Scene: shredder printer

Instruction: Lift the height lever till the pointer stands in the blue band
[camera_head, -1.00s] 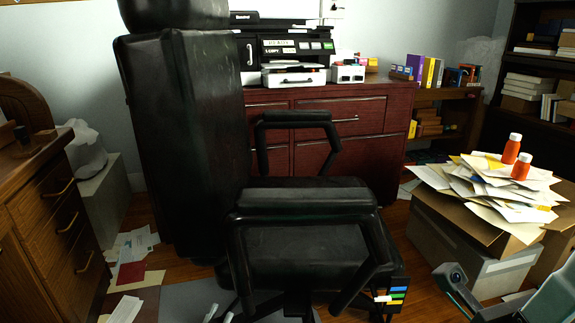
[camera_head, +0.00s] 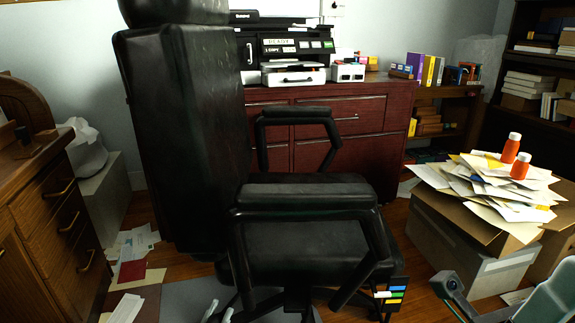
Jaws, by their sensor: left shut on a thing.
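The black office chair (camera_head: 310,245) stands in front of me with its seat turned to the right. A dark scale plate (camera_head: 402,305) hangs at the right front of the seat, with blue, green and orange bands from top to bottom. A white pointer (camera_head: 382,294) lies at its left edge, about level with the green band and below the blue band (camera_head: 398,288). My left gripper (camera_head: 219,312) shows only as two pale fingertips at the bottom edge, left of the chair base. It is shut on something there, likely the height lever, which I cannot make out.
A carton (camera_head: 465,255) piled with papers and two orange bottles stands at the right. A red-brown cabinet (camera_head: 365,125) with a printer (camera_head: 290,45) is behind the chair. A wooden desk (camera_head: 50,220) is at the left. Loose papers (camera_head: 135,250) lie on the floor.

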